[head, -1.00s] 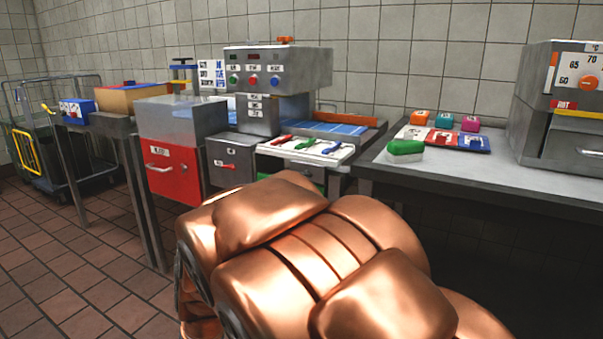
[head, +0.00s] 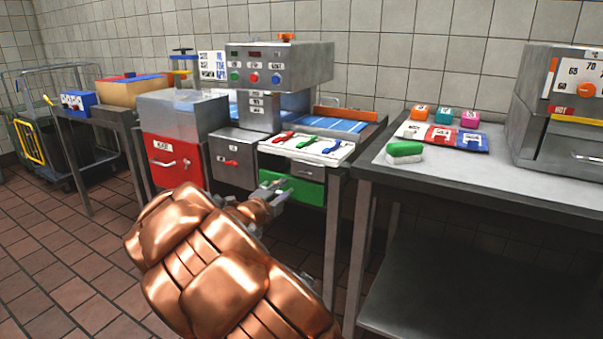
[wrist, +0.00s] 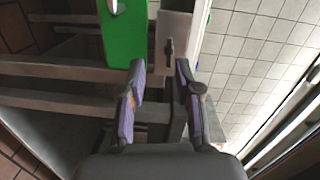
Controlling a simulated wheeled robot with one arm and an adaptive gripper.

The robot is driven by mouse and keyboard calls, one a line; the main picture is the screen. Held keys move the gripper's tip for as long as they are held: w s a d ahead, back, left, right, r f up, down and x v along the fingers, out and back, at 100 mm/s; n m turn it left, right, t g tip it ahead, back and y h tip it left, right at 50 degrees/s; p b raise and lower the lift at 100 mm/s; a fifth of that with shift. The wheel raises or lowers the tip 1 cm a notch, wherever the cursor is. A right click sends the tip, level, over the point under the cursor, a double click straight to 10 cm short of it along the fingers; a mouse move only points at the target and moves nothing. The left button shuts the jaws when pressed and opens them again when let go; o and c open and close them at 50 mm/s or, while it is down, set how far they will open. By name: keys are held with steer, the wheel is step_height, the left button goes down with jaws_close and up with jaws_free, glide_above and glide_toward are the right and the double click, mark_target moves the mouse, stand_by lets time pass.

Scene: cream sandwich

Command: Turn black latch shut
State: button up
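A small dark latch (wrist: 169,49) is on a grey drawer front in the wrist view, just beyond my fingertips. The same grey front (head: 294,168) shows in the head view above a green drawer front, with a small dark mark (head: 306,172) that looks like the latch. My gripper (wrist: 160,74) is open and empty, its two fingers spread. The latch lies ahead of the gap, nearer the right finger, and looks apart from both. In the head view my gripper (head: 274,189) is in front of the green drawer (head: 308,193), covering its left part.
A white tray (head: 339,153) with red, green and blue levers lies above the drawers. A red-handled grey drawer (head: 233,166) and a red cabinet (head: 172,165) stand left. The right table (head: 480,180) holds a green-and-white block (head: 405,150). Open floor lies at left.

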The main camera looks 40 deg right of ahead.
mark_target(306, 173)
steer(key=d+r+m+g+h, duration=0.1)
steer(key=d, duration=0.7)
steer(key=shift+w+d+b, duration=0.3)
steer(key=shift+w, duration=0.15)
jaws_close()
stand_by(0.4)
